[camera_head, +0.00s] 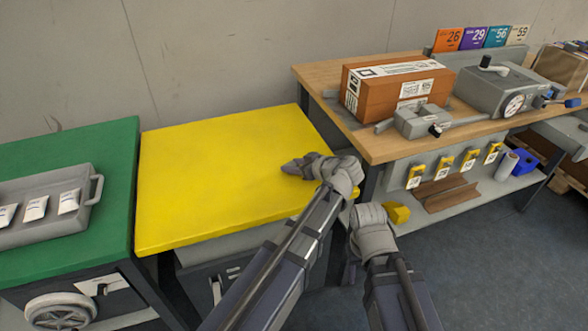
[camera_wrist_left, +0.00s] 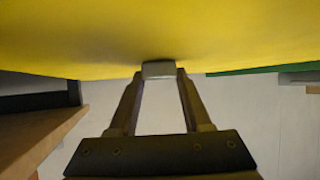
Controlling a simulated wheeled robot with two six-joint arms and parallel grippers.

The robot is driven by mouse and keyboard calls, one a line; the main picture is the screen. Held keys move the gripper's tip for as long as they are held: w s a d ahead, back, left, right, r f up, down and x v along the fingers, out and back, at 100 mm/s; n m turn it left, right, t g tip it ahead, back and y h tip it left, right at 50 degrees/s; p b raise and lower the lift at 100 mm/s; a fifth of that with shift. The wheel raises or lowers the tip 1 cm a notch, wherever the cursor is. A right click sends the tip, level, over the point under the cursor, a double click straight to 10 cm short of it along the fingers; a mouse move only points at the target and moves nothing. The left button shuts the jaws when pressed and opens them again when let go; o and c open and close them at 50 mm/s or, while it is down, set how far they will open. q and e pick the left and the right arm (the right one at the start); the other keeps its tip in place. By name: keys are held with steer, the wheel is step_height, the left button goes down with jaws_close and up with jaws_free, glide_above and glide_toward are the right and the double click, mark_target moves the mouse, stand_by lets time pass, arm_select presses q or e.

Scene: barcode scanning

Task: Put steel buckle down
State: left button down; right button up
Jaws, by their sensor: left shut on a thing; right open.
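The steel buckle (camera_wrist_left: 159,69) shows in the left wrist view as a small grey piece pinched between the fingertips of my left gripper (camera_wrist_left: 160,76). It is at the yellow table top (camera_head: 210,170); I cannot tell whether it touches the surface. In the head view my left gripper (camera_head: 292,167) is over the right part of the yellow top, and the buckle cannot be made out there. My right gripper (camera_head: 372,214) is open beside the yellow table's right side, in front of the wooden bench. A yellow piece (camera_head: 397,213) shows next to it; its link to the gripper is unclear.
A green table (camera_head: 110,155) with a grey tray (camera_head: 50,230) of white packets stands at left. The wooden bench (camera_head: 372,147) at right holds an orange-brown box (camera_head: 365,97) and grey devices. Much of the yellow top is bare.

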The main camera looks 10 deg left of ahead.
arm_select(q)
steer(key=c, duration=0.8)
jaws_free()
steer(key=shift+f, duration=0.2)
steer(key=o, duration=0.5)
steer(key=shift+r, duration=0.1)
steer(key=shift+c, duration=0.2)
